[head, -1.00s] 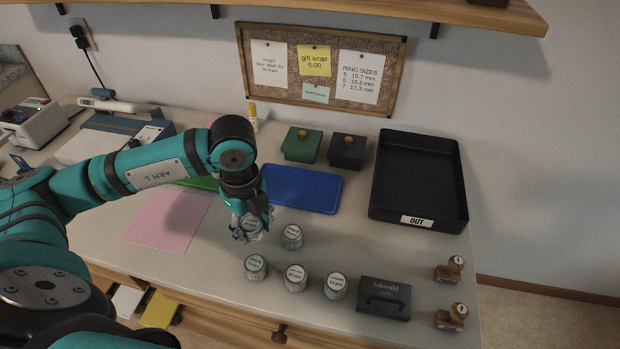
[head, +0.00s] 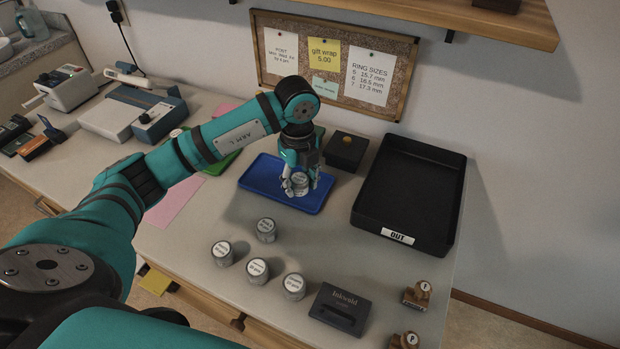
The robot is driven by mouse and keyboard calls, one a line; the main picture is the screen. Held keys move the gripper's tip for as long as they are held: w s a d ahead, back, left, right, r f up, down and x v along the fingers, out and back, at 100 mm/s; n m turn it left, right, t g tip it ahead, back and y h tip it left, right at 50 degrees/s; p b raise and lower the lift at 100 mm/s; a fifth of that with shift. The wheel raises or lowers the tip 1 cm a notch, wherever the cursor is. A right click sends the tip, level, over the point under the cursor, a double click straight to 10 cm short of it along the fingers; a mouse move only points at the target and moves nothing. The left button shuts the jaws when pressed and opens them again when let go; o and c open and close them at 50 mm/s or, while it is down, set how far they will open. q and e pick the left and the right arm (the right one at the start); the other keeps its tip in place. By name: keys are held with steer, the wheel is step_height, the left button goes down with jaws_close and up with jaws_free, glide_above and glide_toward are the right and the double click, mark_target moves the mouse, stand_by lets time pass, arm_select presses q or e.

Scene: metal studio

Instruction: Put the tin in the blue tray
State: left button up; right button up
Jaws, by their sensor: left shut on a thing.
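The blue tray (head: 258,178) lies flat on the counter, below the pinned notice board. My left gripper (head: 299,187) is over the right part of the tray and shut on a tin (head: 300,181) with a white round label. I cannot tell whether the tin touches the tray floor. Several similar tins stand in front of the tray, among them one (head: 266,230) nearest to it. My right gripper does not show.
A black OUT tray (head: 448,220) stands to the right. A dark lidded box (head: 345,150) is behind the blue tray. A black Inkwald box (head: 340,309) and wooden stamps (head: 416,296) are at the front right. Pink paper (head: 172,203) lies to the left.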

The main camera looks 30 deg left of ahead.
mark_target(311, 190)
arm_select(q)
steer(key=w, duration=0.2)
steer(key=w+d, duration=0.1)
steer(key=w, duration=0.1)
steer(key=shift+f, duration=0.15)
steer(key=shift+a+f+p, duration=0.1)
steer(key=shift+f+p, duration=0.3)
steer(key=shift+f, duration=1.4)
steer(key=shift+f, duration=0.1)
steer(key=o, duration=0.9)
step_height(311, 190, up, 12)
steer(key=shift+r+b, duration=0.15)
steer(key=shift+b, duration=0.4)
